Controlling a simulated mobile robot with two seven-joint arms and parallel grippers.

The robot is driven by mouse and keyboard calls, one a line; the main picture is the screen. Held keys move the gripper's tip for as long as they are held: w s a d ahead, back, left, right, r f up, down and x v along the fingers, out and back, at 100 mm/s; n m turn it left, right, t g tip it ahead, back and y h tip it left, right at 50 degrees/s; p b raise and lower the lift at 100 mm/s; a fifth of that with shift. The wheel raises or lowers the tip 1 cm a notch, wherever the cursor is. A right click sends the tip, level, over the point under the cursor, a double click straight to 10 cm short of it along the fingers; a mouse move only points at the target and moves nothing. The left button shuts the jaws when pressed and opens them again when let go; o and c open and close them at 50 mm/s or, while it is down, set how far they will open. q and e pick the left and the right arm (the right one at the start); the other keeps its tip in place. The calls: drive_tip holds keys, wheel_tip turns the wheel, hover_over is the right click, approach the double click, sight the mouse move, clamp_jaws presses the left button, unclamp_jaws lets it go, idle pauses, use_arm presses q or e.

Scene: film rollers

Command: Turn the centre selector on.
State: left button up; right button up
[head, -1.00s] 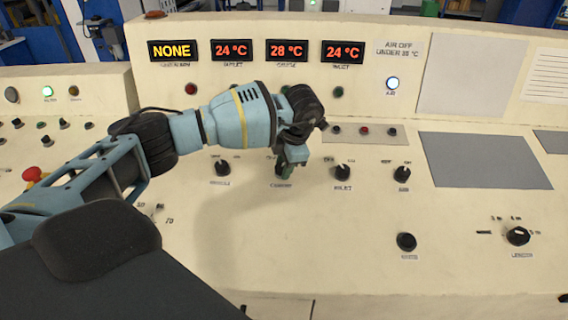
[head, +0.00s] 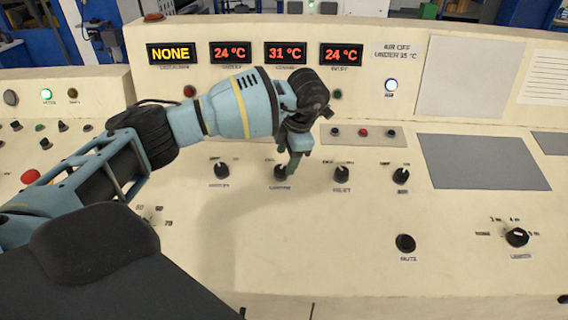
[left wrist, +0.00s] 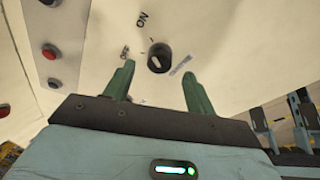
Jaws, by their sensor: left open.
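The centre selector (head: 281,173) is a small black round knob in the row on the sloping cream panel. It also shows in the left wrist view (left wrist: 160,57), with a pale pointer mark, an ON label above and an OFF label to its left. Which label the mark points to is hard to tell. My left gripper (head: 291,166) is over the knob in the head view, its green fingers partly hiding the labels. In the left wrist view my left gripper (left wrist: 158,74) is open, fingers apart either side of the knob, holding nothing. My right gripper is out of view.
Similar knobs stand to the left (head: 221,171) and right (head: 341,174), with another (head: 400,175) beyond. A small button plate (head: 363,133) lies behind them. The centre display (head: 286,53) reads 31 °C.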

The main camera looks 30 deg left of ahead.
use_arm(q)
drive_tip(key=v, duration=0.3)
drive_tip(key=shift+r, duration=0.25)
idle(0.4)
